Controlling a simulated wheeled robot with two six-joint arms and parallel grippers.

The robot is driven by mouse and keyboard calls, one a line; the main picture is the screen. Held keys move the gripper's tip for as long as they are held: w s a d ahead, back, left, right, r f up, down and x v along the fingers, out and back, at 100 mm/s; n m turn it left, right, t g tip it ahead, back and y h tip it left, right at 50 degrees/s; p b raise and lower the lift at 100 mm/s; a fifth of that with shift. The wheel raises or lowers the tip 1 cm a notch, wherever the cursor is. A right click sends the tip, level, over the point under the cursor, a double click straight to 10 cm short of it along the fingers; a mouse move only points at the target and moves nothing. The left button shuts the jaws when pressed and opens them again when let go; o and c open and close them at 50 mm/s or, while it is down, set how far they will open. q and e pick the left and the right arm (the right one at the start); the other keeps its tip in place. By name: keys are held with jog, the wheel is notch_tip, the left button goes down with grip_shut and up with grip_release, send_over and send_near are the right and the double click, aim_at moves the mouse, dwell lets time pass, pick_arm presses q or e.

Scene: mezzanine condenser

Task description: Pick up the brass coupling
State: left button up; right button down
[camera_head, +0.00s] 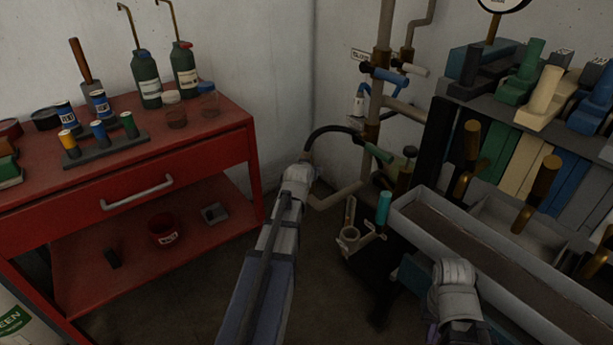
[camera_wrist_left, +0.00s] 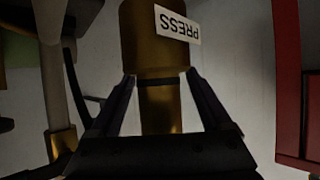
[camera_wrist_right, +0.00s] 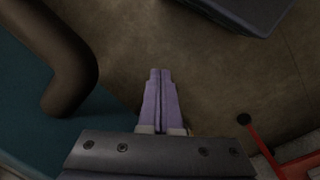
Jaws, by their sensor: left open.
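A brass cylinder (camera_wrist_left: 158,45), which I take to be the brass coupling, fills the middle of the left wrist view. It has a white label reading PRESS upside down, a dark ring and a narrower neck. My left gripper (camera_wrist_left: 160,80) is open, with its dark fingers on either side of the neck; gaps show on both sides. In the head view my left wrist hides these fingers and I cannot make out the coupling. My right gripper (camera_wrist_right: 160,75) is shut and empty, its purple fingers together; a sliver of it shows in the head view (camera_head: 432,333).
A red bench (camera_head: 190,135) with bottles and cartridges stands left. Pipes (camera_head: 385,70) and a black hose (camera_head: 330,131) are near my left wrist. A grey trough (camera_head: 480,260) and brass-handled levers lie right. Some floor is open between them.

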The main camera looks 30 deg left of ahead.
pick_arm(q)
jog(key=shift+c, duration=0.4)
grip_shut()
jog(key=shift+r, duration=0.1)
dwell(0.4)
